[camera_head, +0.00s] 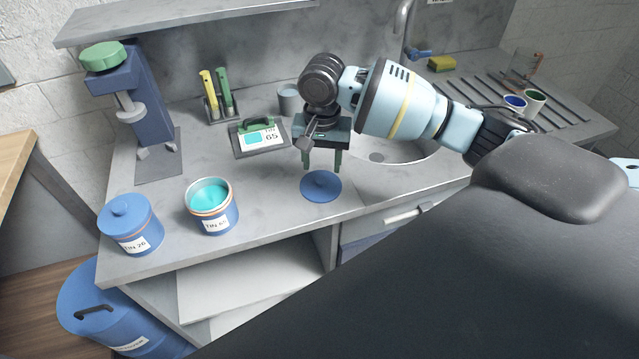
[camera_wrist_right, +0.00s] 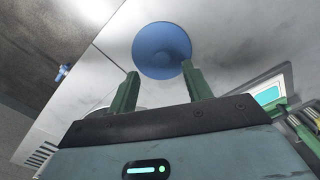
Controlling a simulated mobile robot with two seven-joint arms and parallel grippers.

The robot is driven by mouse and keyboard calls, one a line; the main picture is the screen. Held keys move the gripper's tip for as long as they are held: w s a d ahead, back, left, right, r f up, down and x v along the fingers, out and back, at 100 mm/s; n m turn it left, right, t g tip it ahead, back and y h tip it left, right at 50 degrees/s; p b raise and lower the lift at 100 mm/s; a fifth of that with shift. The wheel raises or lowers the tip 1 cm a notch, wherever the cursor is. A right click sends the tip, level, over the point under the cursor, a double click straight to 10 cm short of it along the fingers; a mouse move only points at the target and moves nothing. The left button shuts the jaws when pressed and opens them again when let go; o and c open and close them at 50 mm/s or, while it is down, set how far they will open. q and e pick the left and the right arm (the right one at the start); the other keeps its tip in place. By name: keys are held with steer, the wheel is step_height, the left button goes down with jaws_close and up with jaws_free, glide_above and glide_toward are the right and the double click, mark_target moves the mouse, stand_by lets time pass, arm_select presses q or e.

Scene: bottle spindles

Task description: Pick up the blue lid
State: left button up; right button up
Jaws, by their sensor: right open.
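The blue lid (camera_head: 321,186) lies on the grey counter near its front edge, right of the open tin. My left gripper is in neither view.
An open tin of teal paint (camera_head: 212,207) and a lidded blue tin (camera_head: 130,224) stand to the left. A label display (camera_head: 258,138) stands behind, and a sink (camera_head: 385,155) lies to the right. The counter around the lid is clear.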

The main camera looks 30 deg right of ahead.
mark_target(321, 180)
steer(key=shift+f, duration=0.2)
steer(key=shift+w+f, duration=0.15)
steer(key=shift+f, duration=2.25)
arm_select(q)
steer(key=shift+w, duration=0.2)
arm_select(e)
steer(key=shift+c, duration=0.2)
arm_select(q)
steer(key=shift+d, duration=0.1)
arm_select(e)
steer(key=c, duration=1)
steer(key=shift+r, duration=0.15)
